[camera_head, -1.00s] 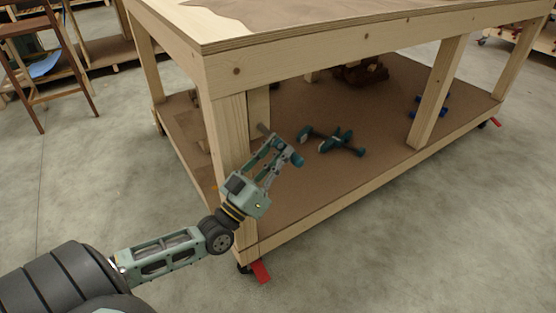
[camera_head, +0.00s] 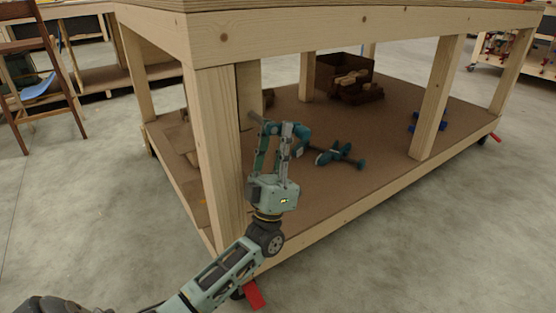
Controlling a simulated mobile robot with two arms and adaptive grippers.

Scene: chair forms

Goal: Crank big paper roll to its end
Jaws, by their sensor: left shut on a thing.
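No paper roll or crank can be made out in the head view. My left gripper (camera_head: 277,132) is raised upright in front of the near corner leg of a wooden workbench (camera_head: 350,31). It is shut on a blue-ended bar tool (camera_head: 301,131), probably a clamp, whose grey bar end sticks out to the left of the fingers. The fingers hide the middle of the tool. My right gripper is not in view.
The bench's lower shelf (camera_head: 386,114) holds another blue clamp (camera_head: 340,155), a brown box (camera_head: 343,76) and small blue items (camera_head: 428,122). A wooden chair (camera_head: 38,75) stands at the left. Concrete floor (camera_head: 440,245) is clear in front; red caster pedals stick out below the bench.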

